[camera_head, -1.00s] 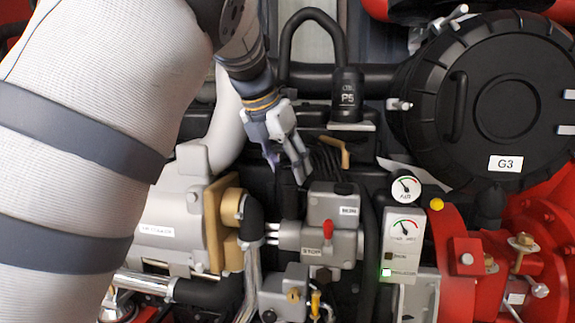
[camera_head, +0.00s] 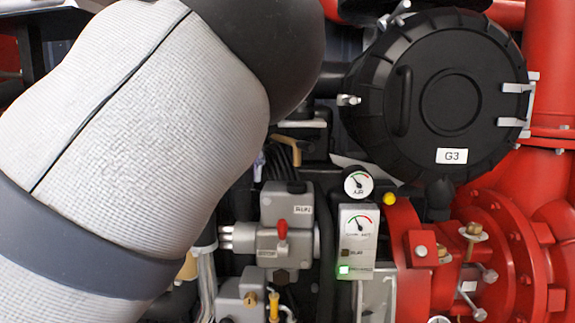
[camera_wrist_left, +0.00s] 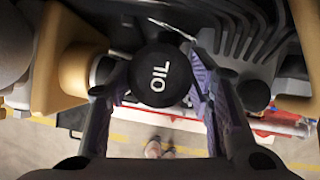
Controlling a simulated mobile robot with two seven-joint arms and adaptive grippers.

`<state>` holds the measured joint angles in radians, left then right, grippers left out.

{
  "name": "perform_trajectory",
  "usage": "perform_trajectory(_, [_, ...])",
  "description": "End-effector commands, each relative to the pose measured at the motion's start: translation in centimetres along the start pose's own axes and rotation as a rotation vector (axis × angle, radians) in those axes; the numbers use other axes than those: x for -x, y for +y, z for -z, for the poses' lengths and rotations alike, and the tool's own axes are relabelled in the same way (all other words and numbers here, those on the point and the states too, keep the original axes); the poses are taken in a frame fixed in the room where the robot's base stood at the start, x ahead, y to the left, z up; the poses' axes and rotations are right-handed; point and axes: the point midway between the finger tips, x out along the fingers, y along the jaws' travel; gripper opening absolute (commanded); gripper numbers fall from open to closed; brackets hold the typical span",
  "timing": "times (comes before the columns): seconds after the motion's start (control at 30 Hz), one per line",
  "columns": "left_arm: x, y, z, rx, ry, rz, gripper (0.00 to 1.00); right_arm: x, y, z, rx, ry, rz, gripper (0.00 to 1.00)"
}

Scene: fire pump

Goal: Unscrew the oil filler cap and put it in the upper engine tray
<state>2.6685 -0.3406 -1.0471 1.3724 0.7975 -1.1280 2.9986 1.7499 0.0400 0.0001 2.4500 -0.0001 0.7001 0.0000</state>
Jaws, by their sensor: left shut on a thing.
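The oil filler cap (camera_wrist_left: 161,75) is round and black with white OIL lettering, and it shows in the left wrist view. My left gripper (camera_wrist_left: 148,92) has one finger on each side of the cap and is shut on it. I cannot tell whether the cap is still seated. I cannot make out the upper engine tray. My right gripper is in neither view.
The gauge panel (camera_head: 357,240), round black G3 housing (camera_head: 450,95) and red pipework (camera_head: 510,240) are to the right. Tan fittings (camera_wrist_left: 78,68) and black ribbed parts (camera_wrist_left: 240,30) flank the cap closely.

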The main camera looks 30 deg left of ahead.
Motion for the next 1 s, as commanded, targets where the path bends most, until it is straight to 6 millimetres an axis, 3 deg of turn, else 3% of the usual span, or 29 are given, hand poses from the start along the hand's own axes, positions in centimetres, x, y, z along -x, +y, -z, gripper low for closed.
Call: perform_trajectory(1.0, [4.3,0.0,-2.5,-0.001,-0.003,0.001,0.0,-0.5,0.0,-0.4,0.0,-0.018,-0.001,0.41])
